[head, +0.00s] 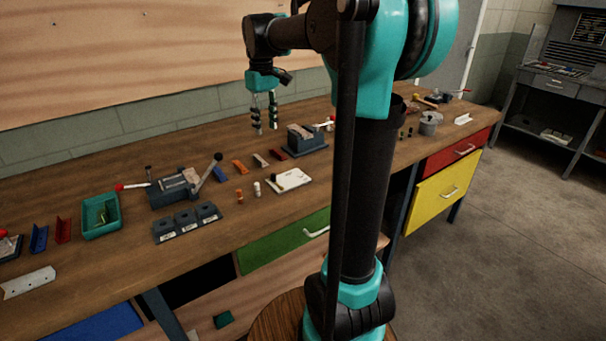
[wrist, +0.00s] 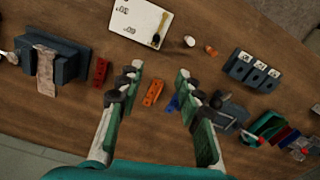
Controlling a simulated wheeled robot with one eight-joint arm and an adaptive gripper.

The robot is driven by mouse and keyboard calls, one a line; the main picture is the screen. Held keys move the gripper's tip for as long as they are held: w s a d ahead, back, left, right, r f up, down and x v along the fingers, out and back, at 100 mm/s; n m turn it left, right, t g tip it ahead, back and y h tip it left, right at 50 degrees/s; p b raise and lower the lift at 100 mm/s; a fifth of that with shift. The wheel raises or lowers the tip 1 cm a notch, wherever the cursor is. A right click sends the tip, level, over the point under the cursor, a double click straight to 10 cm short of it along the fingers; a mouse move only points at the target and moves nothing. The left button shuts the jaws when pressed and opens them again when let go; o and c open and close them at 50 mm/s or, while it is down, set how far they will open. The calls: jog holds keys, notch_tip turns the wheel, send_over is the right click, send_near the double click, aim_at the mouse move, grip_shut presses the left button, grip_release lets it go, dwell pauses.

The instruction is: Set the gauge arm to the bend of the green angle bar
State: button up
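My gripper (head: 265,129) hangs above the bench, fingers pointing down, apart and empty. In the wrist view its open fingers (wrist: 159,80) stand either side of an orange bar (wrist: 153,93), which lies below on the bench. The white gauge plate (head: 296,183) lies near the bench's front edge, right of the gripper. In the wrist view the plate (wrist: 130,22) carries printed marks and a small brass-coloured gauge arm (wrist: 160,29) with a dark end. I cannot make out a green angle bar for certain; a small yellow-green piece (head: 103,214) lies in the teal tray (head: 88,231).
Blue (head: 220,174), orange (head: 240,167), pale (head: 261,160) and dark red (head: 278,153) bars lie in a row. A clamp device (head: 170,195) with levers stands left, a blue-grey block (head: 308,145) right. Labelled dark blocks (head: 186,222) and two small cylinders (head: 257,189) stand in front.

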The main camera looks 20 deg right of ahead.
jog(key=d, duration=0.1)
send_near(273, 174)
notch_tip(273, 174, down, 9)
dwell(0.5)
jog(key=shift+c, duration=0.6)
grip_shut()
